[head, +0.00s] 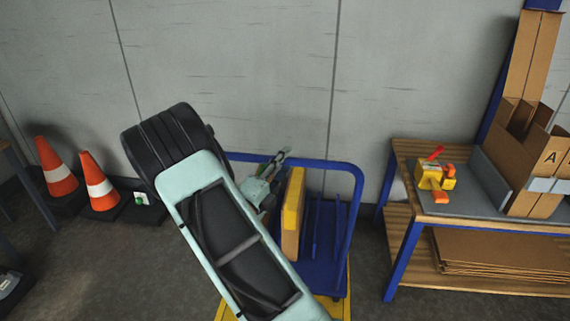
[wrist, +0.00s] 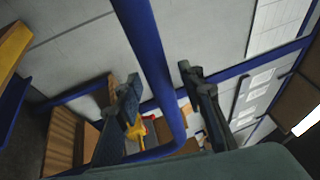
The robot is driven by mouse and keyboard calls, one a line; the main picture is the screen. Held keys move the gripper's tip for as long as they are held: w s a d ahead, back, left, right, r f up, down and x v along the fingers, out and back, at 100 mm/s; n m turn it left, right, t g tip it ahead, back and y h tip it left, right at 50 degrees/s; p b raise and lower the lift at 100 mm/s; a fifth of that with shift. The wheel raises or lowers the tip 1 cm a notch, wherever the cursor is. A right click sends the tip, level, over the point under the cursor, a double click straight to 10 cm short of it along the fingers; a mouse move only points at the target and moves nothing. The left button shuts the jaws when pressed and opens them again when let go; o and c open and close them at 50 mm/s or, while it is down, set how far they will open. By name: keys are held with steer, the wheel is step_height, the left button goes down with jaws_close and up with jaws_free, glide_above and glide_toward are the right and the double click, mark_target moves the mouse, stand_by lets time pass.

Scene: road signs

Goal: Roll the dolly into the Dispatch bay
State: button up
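The dolly is blue, with a flat deck (head: 322,245) and a tall tubular handle (head: 330,165), in the middle of the head view. A yellow-edged brown box or panel (head: 292,215) stands upright on its deck. My gripper (head: 280,158) is at the top bar of the handle, partly hidden behind my arm. In the wrist view the handle bar (wrist: 150,60) runs between the two spread fingers of my gripper (wrist: 160,75). I see no clear grip on the bar. My arm hides the dolly's left part. No Dispatch bay label is readable.
Yellow edging (head: 338,305) shows under or around the dolly. A workbench (head: 405,250) with cartons (head: 512,155) and a tape dispenser (head: 434,178) stands at the right. Two traffic cones (head: 100,185) (head: 57,170) stand at the left. The wall is close behind; grey floor (head: 110,270) is clear at the lower left.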

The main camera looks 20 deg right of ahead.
steer(key=shift+w+d, duration=0.1)
steer(key=shift+d, duration=0.05)
steer(key=shift+c, duration=0.4)
jaws_close()
